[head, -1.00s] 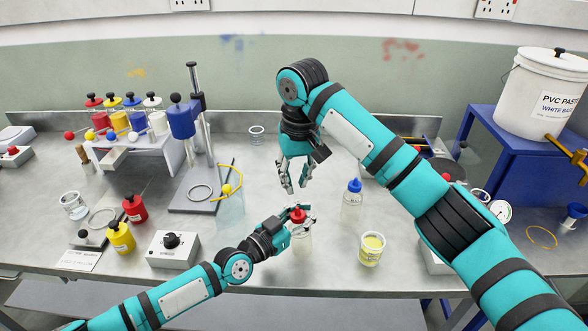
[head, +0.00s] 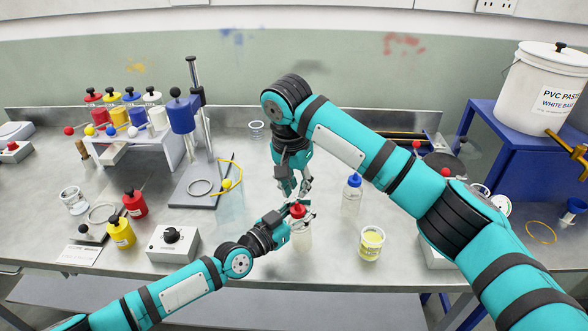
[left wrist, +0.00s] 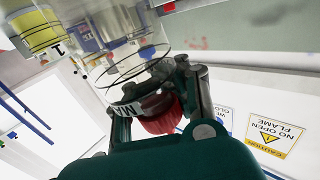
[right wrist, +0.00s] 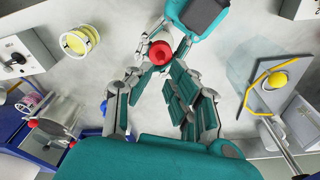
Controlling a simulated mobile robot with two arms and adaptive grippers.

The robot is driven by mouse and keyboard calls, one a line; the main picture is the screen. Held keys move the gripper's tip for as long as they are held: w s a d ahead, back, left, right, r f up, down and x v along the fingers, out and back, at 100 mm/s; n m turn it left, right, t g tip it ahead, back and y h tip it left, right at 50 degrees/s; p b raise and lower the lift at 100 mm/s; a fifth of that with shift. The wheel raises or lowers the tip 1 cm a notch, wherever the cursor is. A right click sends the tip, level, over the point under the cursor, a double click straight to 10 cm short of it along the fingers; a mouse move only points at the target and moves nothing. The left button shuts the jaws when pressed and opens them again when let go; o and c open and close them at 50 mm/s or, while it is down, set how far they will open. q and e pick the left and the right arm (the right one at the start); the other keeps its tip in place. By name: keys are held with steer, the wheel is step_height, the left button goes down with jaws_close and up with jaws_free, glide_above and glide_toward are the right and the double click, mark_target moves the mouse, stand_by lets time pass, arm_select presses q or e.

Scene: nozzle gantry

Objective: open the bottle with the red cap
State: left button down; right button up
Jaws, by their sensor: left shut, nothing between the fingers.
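The bottle with the red cap (head: 298,211) stands upright on the bench in the middle of the head view, its clear body (head: 302,240) partly hidden by my left gripper. The red cap also shows in the left wrist view (left wrist: 160,118) and the right wrist view (right wrist: 160,54). My left gripper (head: 304,221) is at the bottle's upper part, just below the cap; it is shut, and no firm hold on the bottle can be made out. My right gripper (head: 292,194) is open and empty, pointing down just above and behind the cap.
A blue-capped bottle (head: 352,194) and a yellow paste cup (head: 371,243) stand close on the right. A grey knob box (head: 172,245), red and yellow bottles and a stand (head: 197,197) are on the left. A white bucket (head: 540,88) sits on a blue stand at far right.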

mark_target(299, 205)
steer(key=shift+w+d+f, duration=0.1)
steer(key=shift+w+f, duration=0.1)
steer(key=shift+f, duration=1.1)
steer(key=shift+w+d+f, duration=0.1)
steer(key=shift+w+f, duration=0.05)
steer(key=shift+f, duration=1.1)
jaws_close()
steer(key=n, duration=0.4)
steer(key=shift+w+n+y, duration=0.1)
steer(key=shift+n+y, duration=0.2)
steer(key=shift+y, duration=0.1)
steer(key=shift+w+d+r, duration=0.1)
steer(key=shift+o, duration=1.2)
jaws_free()
